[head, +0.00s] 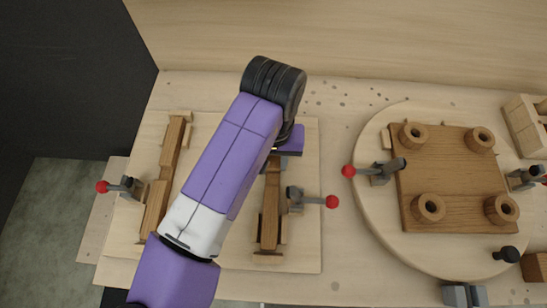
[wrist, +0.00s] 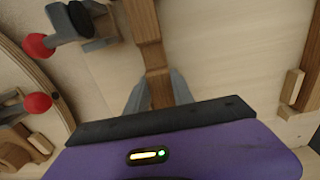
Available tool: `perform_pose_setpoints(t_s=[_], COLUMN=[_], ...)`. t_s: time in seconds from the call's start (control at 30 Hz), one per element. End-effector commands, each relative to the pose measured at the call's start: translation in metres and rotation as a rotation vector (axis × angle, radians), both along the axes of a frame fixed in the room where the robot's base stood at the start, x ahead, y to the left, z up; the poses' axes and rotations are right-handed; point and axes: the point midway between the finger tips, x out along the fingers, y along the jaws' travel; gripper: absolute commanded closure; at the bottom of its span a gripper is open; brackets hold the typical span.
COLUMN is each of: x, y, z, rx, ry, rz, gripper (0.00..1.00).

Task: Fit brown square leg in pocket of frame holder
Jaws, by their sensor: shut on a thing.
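The frame holder (head: 225,255) is a pale board at the left of the table in the head view. A brown square leg (head: 270,205) runs lengthwise along its right side, between small wooden blocks. My gripper (wrist: 158,92) is shut on this leg (wrist: 147,28), its two grey fingers on either side of it. In the head view my gripper's purple body (head: 291,142) is at the leg's far end and its fingertips are hidden. I cannot tell whether the leg is fully down in its pocket. A second brown leg (head: 154,205) lies along the holder's left side, partly behind my arm.
A grey clamp with a red knob (head: 332,202) stands just right of the held leg; it also shows in the wrist view (wrist: 38,45). Another red-knobbed clamp (head: 102,187) is at the left. A round board (head: 375,225) with a brown panel (head: 455,180) fills the right.

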Motion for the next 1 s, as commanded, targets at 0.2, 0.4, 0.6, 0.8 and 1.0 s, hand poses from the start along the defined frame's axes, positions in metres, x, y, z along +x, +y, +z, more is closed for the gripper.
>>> perform_pose_setpoints(t_s=[0.2, 0.4, 0.6, 0.8, 1.0], x=[0.000, 0.000, 0.000, 0.000, 0.001], y=[0.000, 0.000, 0.000, 0.000, 0.000], z=[-0.003, -0.004, -0.004, -0.001, 0.026], rx=[-0.001, 0.000, 0.000, 0.000, 0.000], ry=[0.000, 0.000, 0.000, -0.001, -0.003], rz=[0.001, 0.001, 0.000, 0.000, -0.002], gripper=[1.00, 0.52, 0.46, 0.46, 0.46])
